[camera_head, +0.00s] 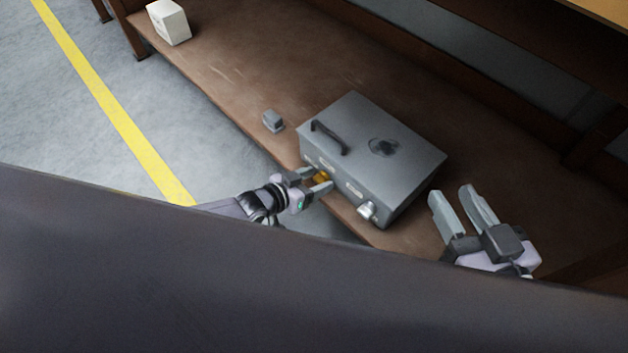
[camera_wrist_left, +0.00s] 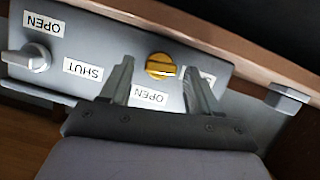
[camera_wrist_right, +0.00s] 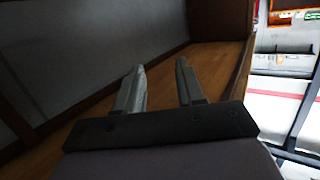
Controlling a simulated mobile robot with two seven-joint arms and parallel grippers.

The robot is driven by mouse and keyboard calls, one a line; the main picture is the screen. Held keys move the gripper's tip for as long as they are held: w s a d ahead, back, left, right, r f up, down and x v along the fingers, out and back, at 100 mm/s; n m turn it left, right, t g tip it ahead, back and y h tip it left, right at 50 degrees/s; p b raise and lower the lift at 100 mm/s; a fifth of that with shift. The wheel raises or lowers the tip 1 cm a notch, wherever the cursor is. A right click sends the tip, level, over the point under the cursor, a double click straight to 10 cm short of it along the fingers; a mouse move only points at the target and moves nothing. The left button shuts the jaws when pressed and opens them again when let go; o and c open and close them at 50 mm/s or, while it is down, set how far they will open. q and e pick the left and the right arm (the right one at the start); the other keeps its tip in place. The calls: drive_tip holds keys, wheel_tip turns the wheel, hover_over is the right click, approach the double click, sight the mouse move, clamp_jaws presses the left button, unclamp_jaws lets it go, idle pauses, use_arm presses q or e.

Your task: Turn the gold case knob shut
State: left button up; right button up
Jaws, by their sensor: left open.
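The grey metal case (camera_head: 385,145) sits on the brown wooden shelf, with a black handle on top. Its front face carries the gold knob (camera_head: 321,178) and a silver knob (camera_head: 367,210). In the left wrist view the gold knob (camera_wrist_left: 161,66) shows a light pointer mark towards its right side, where a label is partly hidden by a finger. My left gripper (camera_head: 318,181) is open in front of the gold knob, a finger to either side of it, apparently not closed on it. My right gripper (camera_head: 459,198) is open and empty, right of the case.
Labels reading OPEN (camera_wrist_left: 37,27) and SHUT (camera_wrist_left: 83,70) stand near the silver knob (camera_wrist_left: 27,60); another OPEN label (camera_wrist_left: 148,95) is by the gold knob. A small grey block (camera_head: 273,121) and a white box (camera_head: 168,22) rest on the shelf.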

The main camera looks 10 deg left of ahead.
use_arm(q)
drive_tip(key=c, duration=1.1)
drive_tip(key=shift+o, duration=0.3)
drive_tip(key=shift+d+r+p, duration=0.1)
drive_tip(key=shift+r+p, duration=0.1)
drive_tip(key=shift+p, duration=0.15)
drive_tip(key=shift+f+m+y, duration=0.1)
drive_tip(key=shift+m+y, duration=0.2)
drive_tip(key=shift+m, duration=0.2)
use_arm(e)
drive_tip(key=shift+w+a+f+g, duration=0.1)
drive_tip(key=shift+a+f+g, duration=0.1)
drive_tip(key=shift+a+g, duration=0.1)
use_arm(q)
drive_tip(key=o, duration=1)
use_arm(e)
drive_tip(key=shift+r, duration=0.1)
use_arm(q)
drive_tip(key=shift+o, duration=0.2)
drive_tip(key=shift+s, duration=0.1)
use_arm(e)
drive_tip(key=shift+r, duration=0.15)
